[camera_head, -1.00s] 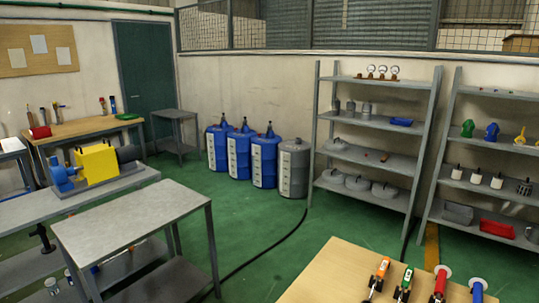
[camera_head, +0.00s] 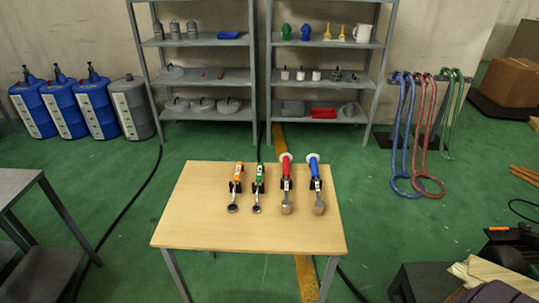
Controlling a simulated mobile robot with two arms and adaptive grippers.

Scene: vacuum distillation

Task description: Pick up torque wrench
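Several tools lie side by side on a light wooden table (camera_head: 200,225) in the middle of the view. An orange-handled tool (camera_head: 236,186) and a green-handled tool (camera_head: 258,184) lie on the left, each with a metal shaft and round end toward me. A red-handled tool (camera_head: 285,180) and a blue-handled tool (camera_head: 317,184) lie to their right, with thicker grey ends toward me and round pale discs at the far ends. I cannot tell which, if any, is the torque wrench. Neither of my grippers is in view.
Two grey shelf racks (camera_head: 262,80) with parts stand behind the table. Blue drums (camera_head: 94,108) stand at left, near a grey table (camera_head: 18,185). Coloured hoses (camera_head: 421,130) hang at right. Clutter and a dark box (camera_head: 428,283) lie front right. Green floor surrounds the wooden table.

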